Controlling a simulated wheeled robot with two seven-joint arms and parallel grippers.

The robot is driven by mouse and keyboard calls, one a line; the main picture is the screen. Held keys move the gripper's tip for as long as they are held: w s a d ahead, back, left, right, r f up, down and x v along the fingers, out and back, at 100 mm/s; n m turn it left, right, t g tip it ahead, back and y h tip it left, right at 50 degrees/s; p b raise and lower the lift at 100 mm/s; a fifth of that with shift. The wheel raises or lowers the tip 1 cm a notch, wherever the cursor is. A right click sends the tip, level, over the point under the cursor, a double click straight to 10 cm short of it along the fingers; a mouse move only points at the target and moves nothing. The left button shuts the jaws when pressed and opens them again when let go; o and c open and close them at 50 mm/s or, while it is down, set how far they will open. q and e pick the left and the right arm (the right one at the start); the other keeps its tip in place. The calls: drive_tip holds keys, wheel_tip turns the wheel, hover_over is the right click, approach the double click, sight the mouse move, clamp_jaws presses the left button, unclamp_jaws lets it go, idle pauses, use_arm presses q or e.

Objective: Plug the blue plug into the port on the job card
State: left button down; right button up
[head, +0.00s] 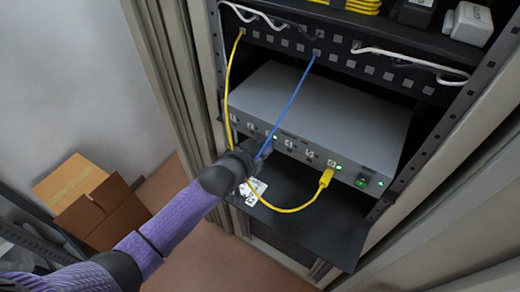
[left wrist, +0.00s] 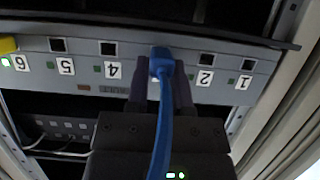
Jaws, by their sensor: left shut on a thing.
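My left gripper (head: 262,152) is at the front of the grey switch (head: 320,112), shut on the blue plug (left wrist: 161,54). In the left wrist view the gripper (left wrist: 160,92) has the plug between its fingers, with the blue cable (left wrist: 163,120) running back over it. The plug is at the row of ports, between those labelled 4 (left wrist: 114,70) and 2 (left wrist: 205,77), and covers the port there. I cannot tell whether it is inside or just in front. The job card (head: 250,192) lies on the black shelf, partly behind my arm; its print is unreadable. My right gripper is not in view.
A yellow plug (head: 326,178) sits in the rightmost port, numbered 6; its yellow cable (head: 285,209) hangs in a loop by my gripper. A patch panel (head: 340,60) is above. The black shelf (head: 320,220) juts out below. Cardboard boxes (head: 85,200) stand left.

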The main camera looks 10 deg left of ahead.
use_arm(q)
drive_tip(key=shift+c, duration=2.1)
unclamp_jaws()
drive_tip(key=shift+w, duration=0.1)
drive_tip(key=shift+s+a+r, duration=0.15)
drive_tip(key=shift+s+r, duration=0.05)
drive_tip(key=shift+s, duration=0.2)
drive_tip(key=p+v, duration=0.2)
drive_tip(key=v, duration=0.7)
drive_tip(key=s+a+f+n+g+y+b, duration=0.15)
drive_tip(key=s+f+b, duration=0.25)
drive_tip(key=f, duration=0.8)
drive_tip(key=s+a+f+g+y+b, duration=0.1)
drive_tip(key=s+a+f+g+b, duration=0.25)
drive_tip(key=f, duration=0.75)
drive_tip(key=s+a+f+g+y+b, duration=0.15)
drive_tip(key=s+f+b, duration=0.3)
drive_tip(key=f, duration=0.75)
drive_tip(key=s+f+g+b, duration=0.2)
drive_tip(key=s+f+b, duration=0.1)
drive_tip(key=s+f, duration=0.5)
drive_tip(key=s+d+f+g+b, duration=0.1)
drive_tip(key=s+f+g+b, duration=0.2)
drive_tip(key=s+f, duration=0.5)
drive_tip(key=s, duration=0.6)
drive_tip(key=shift+s+g+y+b, duration=0.35)
drive_tip(key=shift+y+b, duration=0.05)
